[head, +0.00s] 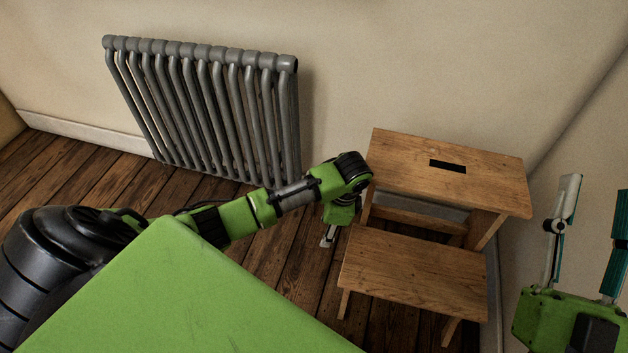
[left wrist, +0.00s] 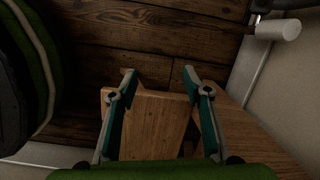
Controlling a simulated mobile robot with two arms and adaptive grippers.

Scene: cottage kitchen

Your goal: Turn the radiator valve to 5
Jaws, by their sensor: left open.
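The grey column radiator (head: 200,105) stands against the wall at upper left in the head view. A white cylindrical valve knob (left wrist: 278,29) on a dark fitting shows at the upper right of the left wrist view; its number marks cannot be read. In the head view I cannot make out the knob. My left gripper (head: 328,240) points down between the radiator and the stool, partly hidden by its arm. In the left wrist view its fingers (left wrist: 159,78) are apart and empty, with the knob outside them to the upper right. My right gripper (head: 596,190) is open and empty at the right edge.
A wooden step stool (head: 450,170) stands just right of my left gripper, close to the wall; its wood also shows beyond the fingers in the left wrist view (left wrist: 155,120). Dark plank floor (head: 305,255) is bare between radiator and stool.

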